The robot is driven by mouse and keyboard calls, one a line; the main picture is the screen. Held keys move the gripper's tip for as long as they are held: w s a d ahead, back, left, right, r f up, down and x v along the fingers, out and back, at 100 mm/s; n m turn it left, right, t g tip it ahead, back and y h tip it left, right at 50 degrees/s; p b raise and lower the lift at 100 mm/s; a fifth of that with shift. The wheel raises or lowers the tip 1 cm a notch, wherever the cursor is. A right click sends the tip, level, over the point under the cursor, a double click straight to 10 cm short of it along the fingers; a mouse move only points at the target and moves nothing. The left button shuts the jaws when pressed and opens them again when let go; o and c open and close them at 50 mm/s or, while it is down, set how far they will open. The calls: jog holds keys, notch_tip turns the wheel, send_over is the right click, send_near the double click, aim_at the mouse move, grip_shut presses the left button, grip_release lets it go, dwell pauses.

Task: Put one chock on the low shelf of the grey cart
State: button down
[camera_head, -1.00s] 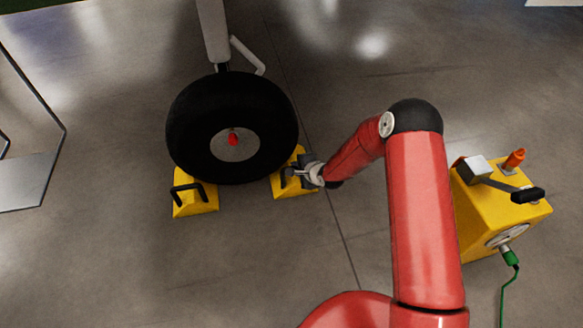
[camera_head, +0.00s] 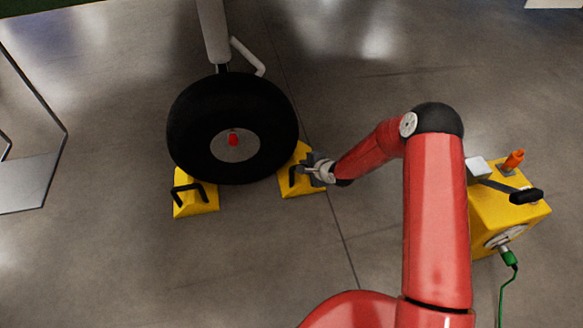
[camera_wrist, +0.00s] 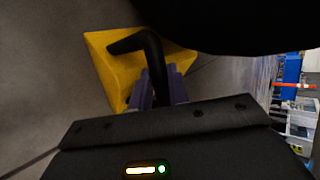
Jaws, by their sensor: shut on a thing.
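Two yellow chocks with black handles are by the black wheel (camera_head: 182,125). The left chock (camera_head: 207,203) sits on the floor at the wheel's lower left. The right chock (camera_head: 293,187) is at the wheel's lower right. My gripper (camera_head: 309,168) is shut on the right chock's black handle. In the wrist view the chock (camera_wrist: 112,75) and its handle (camera_wrist: 130,43) show between the fingers (camera_wrist: 157,88). I cannot tell whether this chock is on the floor or slightly raised. A grey metal frame with a low plate (camera_head: 28,183), possibly the grey cart, is cut off at the left edge.
A yellow box (camera_head: 510,217) with an orange knob and a green cable (camera_head: 508,285) stands at the right. A pale strut (camera_head: 214,32) rises from the wheel. The floor between the left chock and the grey frame is clear.

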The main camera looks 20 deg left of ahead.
jog(key=shift+w+d+r, duration=0.2)
jog(key=shift+w+d, duration=0.25)
jog(key=shift+d, duration=0.15)
jog(key=shift+w+d+r, duration=0.15)
jog(key=shift+w+d, duration=0.25)
jog(key=shift+d, duration=0.2)
jog(key=s+d+r+p, duration=0.3)
jog(key=s+d, duration=0.2)
jog(key=s, duration=0.4)
jog(key=s+d+r+p, duration=0.3)
jog(key=s+d, duration=0.3)
jog(key=s, duration=0.3)
jog(key=shift+s+d+p, duration=0.25)
jog(key=shift+s+p, duration=0.05)
jog(key=shift+s, duration=0.1)
dwell(0.4)
jog(key=shift+d, duration=0.1)
